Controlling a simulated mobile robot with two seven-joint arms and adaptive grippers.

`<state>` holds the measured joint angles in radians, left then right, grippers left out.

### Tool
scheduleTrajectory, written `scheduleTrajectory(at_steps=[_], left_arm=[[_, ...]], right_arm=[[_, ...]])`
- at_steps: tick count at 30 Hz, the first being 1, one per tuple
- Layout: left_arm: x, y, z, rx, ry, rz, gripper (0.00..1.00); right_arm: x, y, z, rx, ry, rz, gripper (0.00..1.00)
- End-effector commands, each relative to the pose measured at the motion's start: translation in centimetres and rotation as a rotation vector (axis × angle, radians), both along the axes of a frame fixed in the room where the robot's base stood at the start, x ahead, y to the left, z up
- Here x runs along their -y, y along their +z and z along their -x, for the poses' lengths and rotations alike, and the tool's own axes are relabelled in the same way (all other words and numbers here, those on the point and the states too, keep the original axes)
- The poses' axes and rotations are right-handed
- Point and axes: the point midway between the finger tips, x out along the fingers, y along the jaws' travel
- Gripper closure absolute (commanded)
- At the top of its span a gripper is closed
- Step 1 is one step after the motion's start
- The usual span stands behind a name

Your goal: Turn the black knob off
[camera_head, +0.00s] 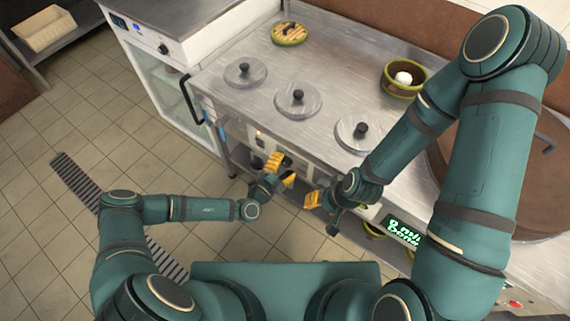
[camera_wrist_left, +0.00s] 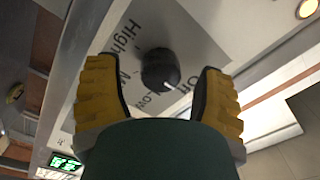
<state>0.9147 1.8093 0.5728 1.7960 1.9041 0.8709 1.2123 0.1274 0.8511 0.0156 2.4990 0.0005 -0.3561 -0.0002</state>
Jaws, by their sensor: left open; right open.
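The black knob (camera_wrist_left: 160,70) sits on a grey dial plate (camera_wrist_left: 205,40) in the left wrist view. The plate is lettered High, Low and a partly hidden word that looks like Off. The knob's white mark points lower right, between Low and that word. My left gripper (camera_head: 282,170) is open at the front panel of the steel counter. In the left wrist view its yellow fingers stand on either side of the knob, with visible gaps; contact is not seen. In the head view the gripper mostly hides the knob. My right gripper (camera_head: 320,207) is open and empty, in front of the counter.
The steel counter (camera_head: 330,70) holds several lids with black handles and a bowl (camera_head: 404,80). A lamp (camera_wrist_left: 309,8) glows near the dial. A green-lit display (camera_head: 402,232) lies right of my right gripper. A white cabinet (camera_head: 150,80) stands left; tiled floor there is open.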

Motion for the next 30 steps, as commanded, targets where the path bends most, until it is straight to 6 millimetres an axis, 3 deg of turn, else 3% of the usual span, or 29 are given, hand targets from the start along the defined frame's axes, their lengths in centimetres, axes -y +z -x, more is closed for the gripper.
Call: scheduleTrajectory(at_steps=[8,21,30], left_arm=[[-1.2,-0.1,1.5,-0.002,0.001,-0.001,0.31],[-6.1,0.0,8.2,0.0,0.001,-0.001,0.31],[-7.1,0.0,9.7,0.0,-0.001,0.0,0.31]], right_arm=[[0.0,0.0,0.0,0.0,0.0,0.0,0.53],[0.0,0.0,0.0,0.0,0.0,0.0,0.53],[0.0,0.0,0.0,0.0,0.0,0.0,0.53]])
